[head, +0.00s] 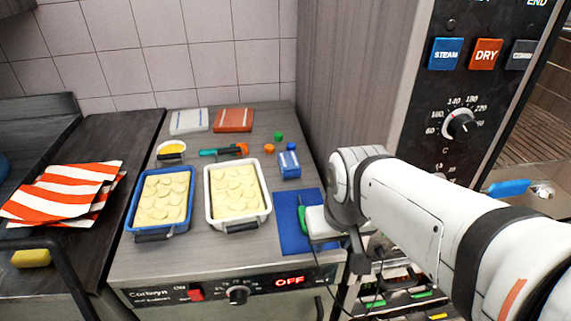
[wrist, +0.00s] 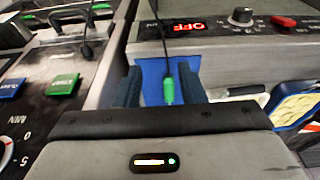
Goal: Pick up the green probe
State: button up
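The green probe (wrist: 168,91) shows in the wrist view between my two fingers, nearer the right one, with a thin dark cable or stem running up from it. In the head view a bit of the green probe (head: 301,211) shows over the blue mat (head: 287,222), at my gripper's left side. My gripper (wrist: 160,80) is open, with a clear gap between its fingers. It is low over the mat at the counter's front right. Whether a finger touches the probe I cannot tell. My arm hides part of the mat in the head view.
Left of the mat stand a white tray (head: 240,226) and a blue tray (head: 184,227) of pale food. A small blue-and-white item (head: 289,164) lies behind the mat. The oven's control panel (head: 461,115) rises at the right. Striped cloths (head: 62,194) lie far left.

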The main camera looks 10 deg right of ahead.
jog(key=shift+o, duration=1.2)
jog(key=shift+w+d+r, duration=0.1)
jog(key=shift+w, duration=0.1)
jog(key=w, duration=0.1)
jog(key=w+a+p, duration=0.1)
jog(key=shift+w+a+r, duration=0.2)
jog(key=shift+w+r, duration=0.15)
jog(key=shift+r, duration=0.05)
jog(key=g+p, duration=0.3)
jog(key=p, duration=0.1)
send_near(303, 213)
jog(key=shift+s+a+f, duration=0.1)
jog(key=shift+s+f, duration=0.1)
jog(key=shift+s, duration=0.4)
jog(key=shift+w+f+p, duration=0.15)
jog(key=shift+f+p, duration=0.15)
jog(key=shift+f, duration=0.4)
jog(key=f, duration=0.4)
jog(key=f+p, duration=0.1)
jog(key=f, duration=0.2)
jog(key=shift+s+d, duration=0.2)
jog(key=shift+s, duration=0.1)
jog(key=shift+r, duration=0.1)
grip_shut()
